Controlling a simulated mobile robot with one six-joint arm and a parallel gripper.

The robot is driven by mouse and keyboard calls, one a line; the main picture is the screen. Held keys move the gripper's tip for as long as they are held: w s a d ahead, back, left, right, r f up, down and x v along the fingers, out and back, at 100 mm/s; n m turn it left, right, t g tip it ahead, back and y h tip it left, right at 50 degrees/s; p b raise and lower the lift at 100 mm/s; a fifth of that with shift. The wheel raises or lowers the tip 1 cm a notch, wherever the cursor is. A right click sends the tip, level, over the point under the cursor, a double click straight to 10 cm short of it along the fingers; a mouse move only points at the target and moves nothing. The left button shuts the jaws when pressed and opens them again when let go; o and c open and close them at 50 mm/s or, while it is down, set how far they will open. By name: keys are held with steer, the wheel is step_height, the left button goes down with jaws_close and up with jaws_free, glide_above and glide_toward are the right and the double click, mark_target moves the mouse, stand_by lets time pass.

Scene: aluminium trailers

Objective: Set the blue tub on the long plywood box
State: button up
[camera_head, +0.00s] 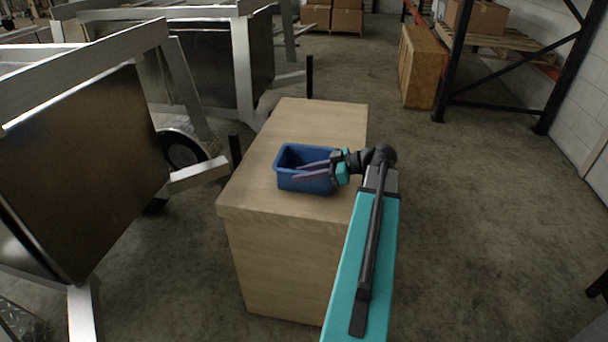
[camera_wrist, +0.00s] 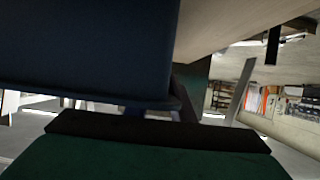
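The blue tub (camera_head: 303,183) stands upright on the top of the long plywood box (camera_head: 262,200), towards its near end. It appears to rest on the surface. My gripper (camera_head: 296,172) reaches in from the right at the tub's near right side. Its two purple-grey fingers lie apart with a visible gap, one over the tub's inside and one across its near rim. Whether a finger touches the wall is hard to see. In the wrist view, the dark blue tub (camera_wrist: 85,50) fills the upper left, and the pale box surface (camera_wrist: 225,25) shows beside it.
Aluminium trailers (camera_head: 80,180) stand close on the left, with a wheel (camera_head: 182,150) near the box. A black rack (camera_head: 455,60) and a wooden crate (camera_head: 421,65) are at the back right. The far part of the box top and the floor to the right are clear.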

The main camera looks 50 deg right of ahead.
steer(key=shift+r, duration=0.1)
steer(key=v, duration=1.2)
steer(key=shift+r, duration=0.2)
stand_by(0.5)
